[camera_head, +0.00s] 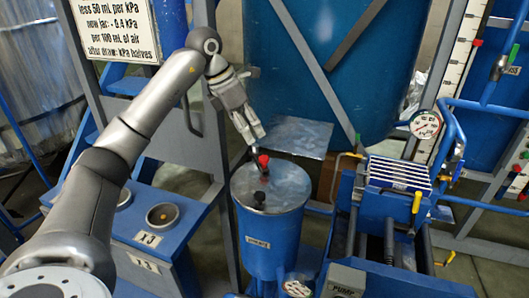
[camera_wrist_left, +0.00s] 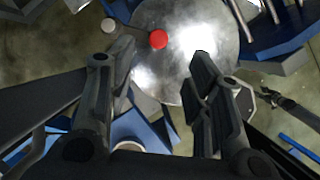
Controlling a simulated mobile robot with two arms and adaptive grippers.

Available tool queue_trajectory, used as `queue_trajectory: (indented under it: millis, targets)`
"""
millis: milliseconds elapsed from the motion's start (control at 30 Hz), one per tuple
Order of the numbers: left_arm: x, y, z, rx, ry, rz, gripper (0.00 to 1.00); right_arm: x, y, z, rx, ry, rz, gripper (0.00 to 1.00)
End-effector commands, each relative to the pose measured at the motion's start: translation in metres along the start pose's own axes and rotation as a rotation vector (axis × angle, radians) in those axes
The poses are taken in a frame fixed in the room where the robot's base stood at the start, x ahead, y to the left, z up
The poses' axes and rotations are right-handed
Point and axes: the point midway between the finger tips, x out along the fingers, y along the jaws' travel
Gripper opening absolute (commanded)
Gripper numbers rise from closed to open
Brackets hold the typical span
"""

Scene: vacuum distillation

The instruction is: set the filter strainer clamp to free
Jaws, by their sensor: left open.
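A blue cylindrical vessel (camera_head: 270,240) with a flat metal lid (camera_head: 287,187) stands at the centre of the head view; I take it to be the filter strainer. My left gripper (camera_head: 254,138) is open, just above and behind the red knob, fingers pointing down. In the left wrist view the red knob (camera_wrist_left: 158,39) shows over the lid (camera_wrist_left: 180,75), ahead of the open left gripper (camera_wrist_left: 150,62). No contact is visible. My right gripper is out of view.
A blue frame with a ribbed block (camera_head: 398,174) and a PUMP label (camera_head: 345,285) stands close on the right. A gauge (camera_head: 425,124) is behind it. A large blue tank (camera_head: 330,60) rises behind the vessel. A blue box with round cups (camera_head: 162,215) is at left.

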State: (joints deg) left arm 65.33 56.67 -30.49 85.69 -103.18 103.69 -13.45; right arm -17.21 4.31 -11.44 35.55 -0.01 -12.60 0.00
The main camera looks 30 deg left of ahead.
Motion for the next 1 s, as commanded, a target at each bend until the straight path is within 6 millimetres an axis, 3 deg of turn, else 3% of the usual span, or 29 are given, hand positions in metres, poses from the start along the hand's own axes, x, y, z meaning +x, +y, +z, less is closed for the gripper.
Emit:
queue_trajectory:
  millis: [167, 600, 800, 1000]
  targets:
    - [0.013, 0.002, -0.004, -0.005, 0.016, 0.004, 0.47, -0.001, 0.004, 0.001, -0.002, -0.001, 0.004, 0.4]
    - [0.089, 0.002, -0.004, -0.004, 0.012, 0.002, 0.47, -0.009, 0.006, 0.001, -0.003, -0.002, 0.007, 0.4]
    - [0.105, 0.002, -0.004, -0.003, 0.011, 0.003, 0.47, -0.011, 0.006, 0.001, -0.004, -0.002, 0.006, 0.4]
    - [0.107, 0.002, -0.004, -0.003, 0.01, 0.004, 0.47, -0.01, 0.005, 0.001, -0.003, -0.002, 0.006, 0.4]
